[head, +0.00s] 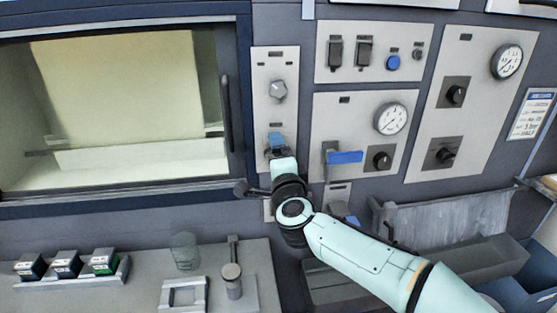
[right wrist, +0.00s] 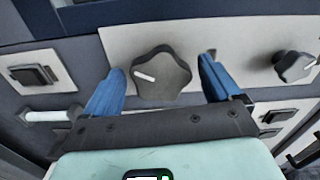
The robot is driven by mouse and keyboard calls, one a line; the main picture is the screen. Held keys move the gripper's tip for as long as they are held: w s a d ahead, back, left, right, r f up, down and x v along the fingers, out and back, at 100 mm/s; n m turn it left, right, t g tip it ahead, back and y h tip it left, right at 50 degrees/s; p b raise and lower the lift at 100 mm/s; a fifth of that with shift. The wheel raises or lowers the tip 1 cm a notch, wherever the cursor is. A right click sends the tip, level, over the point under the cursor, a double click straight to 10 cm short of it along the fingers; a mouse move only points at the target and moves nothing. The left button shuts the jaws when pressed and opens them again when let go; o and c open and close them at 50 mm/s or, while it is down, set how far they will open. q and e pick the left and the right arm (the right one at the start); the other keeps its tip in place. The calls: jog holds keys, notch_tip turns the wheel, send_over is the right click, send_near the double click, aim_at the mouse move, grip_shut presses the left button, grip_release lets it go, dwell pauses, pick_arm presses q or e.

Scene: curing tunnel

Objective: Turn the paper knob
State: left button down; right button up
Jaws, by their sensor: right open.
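In the right wrist view a dark, lobed knob (right wrist: 160,76) with a white pointer line sits on a pale panel, between the two blue fingers of my right gripper (right wrist: 163,68). The fingers are apart, one on each side of the knob; I cannot tell whether either touches it. In the head view my right gripper (head: 277,140) is at the lower part of a narrow panel (head: 262,105) and hides what is behind it. A grey knob (head: 278,90) shows above it on that panel. No label is readable, so I cannot tell which knob is the paper one. My left gripper is not in view.
A windowed chamber (head: 120,100) is left of the panel. To the right are a gauge (head: 390,119), a blue-handled lever (head: 345,157) and black knobs (head: 382,158). A counter (head: 140,290) holds several small boxes and a glass (head: 185,250) at lower left.

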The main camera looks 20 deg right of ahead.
jog(key=b+v, duration=0.1)
jog(key=v, duration=1.2)
jog(key=shift+s, duration=0.2)
